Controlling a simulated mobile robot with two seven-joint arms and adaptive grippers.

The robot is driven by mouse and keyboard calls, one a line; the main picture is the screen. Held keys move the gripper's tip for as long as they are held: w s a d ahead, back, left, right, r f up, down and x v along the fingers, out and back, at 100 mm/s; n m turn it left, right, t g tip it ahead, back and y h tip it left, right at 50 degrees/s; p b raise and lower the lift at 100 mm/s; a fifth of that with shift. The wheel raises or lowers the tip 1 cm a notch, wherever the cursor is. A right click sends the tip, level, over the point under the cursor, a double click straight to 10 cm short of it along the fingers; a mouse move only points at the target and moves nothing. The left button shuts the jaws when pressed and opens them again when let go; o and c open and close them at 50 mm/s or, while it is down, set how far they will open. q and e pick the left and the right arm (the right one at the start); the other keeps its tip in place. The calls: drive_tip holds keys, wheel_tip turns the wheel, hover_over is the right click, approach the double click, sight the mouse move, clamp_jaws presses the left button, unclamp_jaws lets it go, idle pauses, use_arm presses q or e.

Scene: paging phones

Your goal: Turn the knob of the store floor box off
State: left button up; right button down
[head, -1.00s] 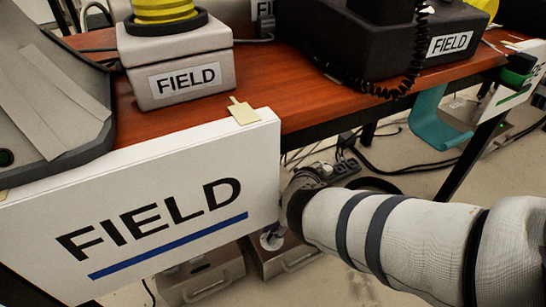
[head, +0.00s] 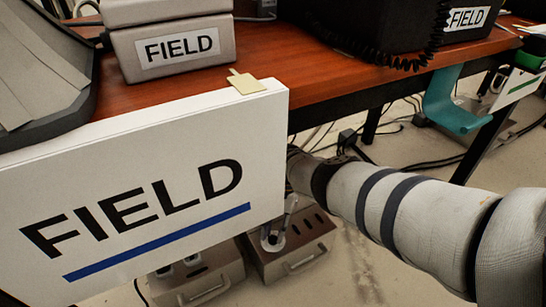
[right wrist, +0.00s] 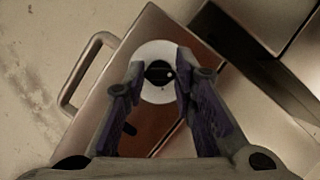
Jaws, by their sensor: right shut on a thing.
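Two metal floor boxes stand under the table in the head view, the right one (head: 300,248) and the left one (head: 215,278). No label shows on either, so I cannot tell from lettering which is store. My right gripper (head: 277,237) reaches down to the right box's top, partly hidden by the white FIELD board. In the right wrist view the gripper (right wrist: 160,70) has its fingers either side of a dark round knob (right wrist: 158,73) on a white disc (right wrist: 158,50), shut on it. The knob's marking is too small to read. My left gripper is not in view.
The FIELD board (head: 150,190) hangs at the table's front edge, close beside my right arm. A teal hook (head: 452,105) is fixed under the table (head: 300,62) edge. The box's handle (right wrist: 82,70) stands out on its left in the right wrist view. Cables lie behind.

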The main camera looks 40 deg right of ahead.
drive_tip(key=shift+n+g+b, duration=0.35)
drive_tip(key=shift+n+g, duration=0.05)
drive_tip(key=shift+n, duration=0.5)
drive_tip(key=shift+a, duration=0.1)
drive_tip(key=c, duration=1.3)
unclamp_jaws()
drive_tip(key=v, duration=1.2)
